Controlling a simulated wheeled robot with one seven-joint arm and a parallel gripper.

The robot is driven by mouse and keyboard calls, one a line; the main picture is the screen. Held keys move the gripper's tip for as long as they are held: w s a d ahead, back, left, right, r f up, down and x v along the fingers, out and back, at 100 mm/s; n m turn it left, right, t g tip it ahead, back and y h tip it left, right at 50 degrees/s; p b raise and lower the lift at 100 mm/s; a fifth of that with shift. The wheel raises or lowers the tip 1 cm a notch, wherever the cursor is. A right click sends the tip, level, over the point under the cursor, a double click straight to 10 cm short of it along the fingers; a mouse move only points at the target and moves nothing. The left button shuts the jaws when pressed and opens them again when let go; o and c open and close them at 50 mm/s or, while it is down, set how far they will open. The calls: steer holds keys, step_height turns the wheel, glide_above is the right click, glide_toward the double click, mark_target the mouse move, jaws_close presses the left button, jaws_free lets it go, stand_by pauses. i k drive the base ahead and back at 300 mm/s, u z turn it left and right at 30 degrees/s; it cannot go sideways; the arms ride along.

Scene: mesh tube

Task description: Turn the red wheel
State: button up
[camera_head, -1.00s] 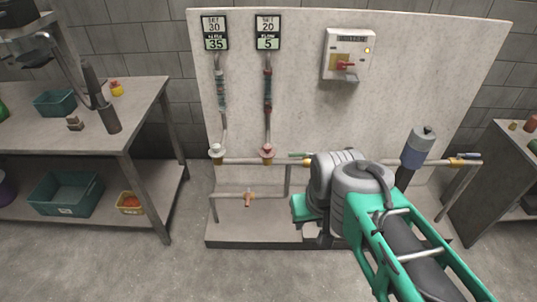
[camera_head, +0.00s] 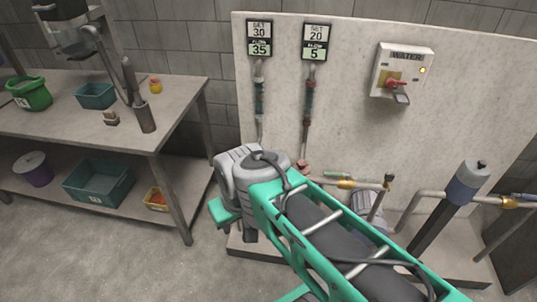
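The red wheel (camera_head: 303,167) is on the pipe under the right-hand flow tube (camera_head: 308,100). Only its top shows in the head view, just above my green arm, which hides the rest. The right display (camera_head: 316,42) reads SET 20 over 5. The left display (camera_head: 260,38) reads SET 30 over 35. My gripper (camera_head: 221,212) is at the left of the panel, left of and nearer than the red wheel. No contact with the wheel shows. Its fingers are mostly hidden behind my grey wrist, so their opening cannot be told.
A white WATER box (camera_head: 401,72) with a red switch is on the panel's right. A pipe with a brass fitting (camera_head: 347,184) and a grey-blue cylinder (camera_head: 466,186) stand at right. A workbench (camera_head: 178,108) with tubs is at left. Floor between bench and panel is clear.

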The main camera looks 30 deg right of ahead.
mark_target(302, 167)
steer(key=u, duration=0.1)
steer(key=i, duration=0.7)
steer(key=z, duration=0.9)
steer(key=i, duration=0.45)
steer(key=z, duration=0.55)
